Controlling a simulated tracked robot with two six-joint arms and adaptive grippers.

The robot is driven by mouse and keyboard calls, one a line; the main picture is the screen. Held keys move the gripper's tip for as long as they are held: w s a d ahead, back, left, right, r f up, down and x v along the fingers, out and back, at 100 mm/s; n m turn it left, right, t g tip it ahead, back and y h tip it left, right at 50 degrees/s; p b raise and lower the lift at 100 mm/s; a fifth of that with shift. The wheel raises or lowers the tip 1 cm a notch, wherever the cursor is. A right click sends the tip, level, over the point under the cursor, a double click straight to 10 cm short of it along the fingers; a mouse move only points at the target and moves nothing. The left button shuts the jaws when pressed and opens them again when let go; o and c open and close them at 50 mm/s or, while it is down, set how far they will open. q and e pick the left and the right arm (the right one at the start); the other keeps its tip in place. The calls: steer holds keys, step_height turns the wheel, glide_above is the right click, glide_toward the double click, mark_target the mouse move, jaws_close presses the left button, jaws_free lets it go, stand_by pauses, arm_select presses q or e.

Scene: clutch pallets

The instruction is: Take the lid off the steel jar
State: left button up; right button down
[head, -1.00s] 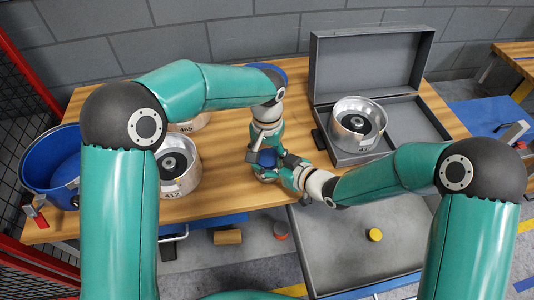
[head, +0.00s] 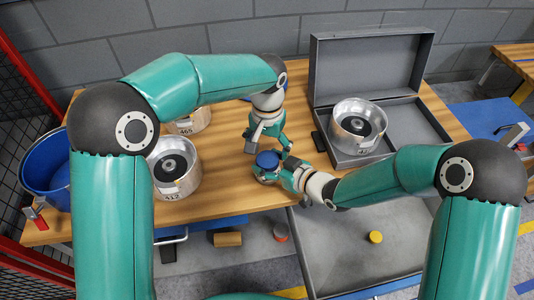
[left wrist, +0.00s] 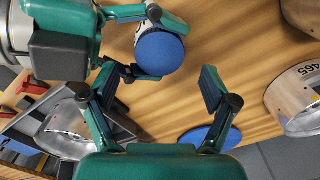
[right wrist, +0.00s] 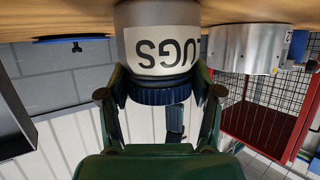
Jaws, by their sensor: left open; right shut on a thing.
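The steel jar (right wrist: 160,48) has a "LUGS" label and stands upright on the wooden table near the front edge. Its blue lid (head: 267,159) sits on top; the lid also shows in the left wrist view (left wrist: 160,52) and, ribbed edge on, in the right wrist view (right wrist: 165,96). My right gripper (head: 278,175) is shut on the jar from the right, its fingers on either side. My left gripper (head: 268,146) is open and empty, just above and behind the lid, apart from it. In the left wrist view its open fingers (left wrist: 156,78) frame bare table beside the lid.
Two silver pots, marked 465 (head: 192,121) and 412 (head: 176,182), stand left. An open grey case (head: 345,157) with another pot (head: 357,126) is at right. A blue disc (left wrist: 218,147) lies on the table. A blue bin (head: 40,170) is far left.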

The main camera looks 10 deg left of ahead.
mark_target(268, 159)
arm_select(q)
steer(key=shift+r, duration=0.35)
steer(key=shift+c, duration=0.3)
steer(key=m, duration=0.2)
steer(key=shift+s+a+r+m, duration=0.1)
steer(key=shift+s+r+m, duration=0.1)
steer(key=shift+m, duration=0.1)
steer(key=shift+r+m, duration=0.2)
steer(key=shift+m, duration=0.6)
steer(key=shift+r+m, duration=0.65)
steer(key=shift+m, duration=0.35)
steer(key=shift+w+r+m, duration=0.15)
steer(key=shift+r+m, duration=0.15)
steer(key=shift+r, duration=0.05)
step_height(268, 159, down, 7)
steer(key=shift+f, duration=0.2)
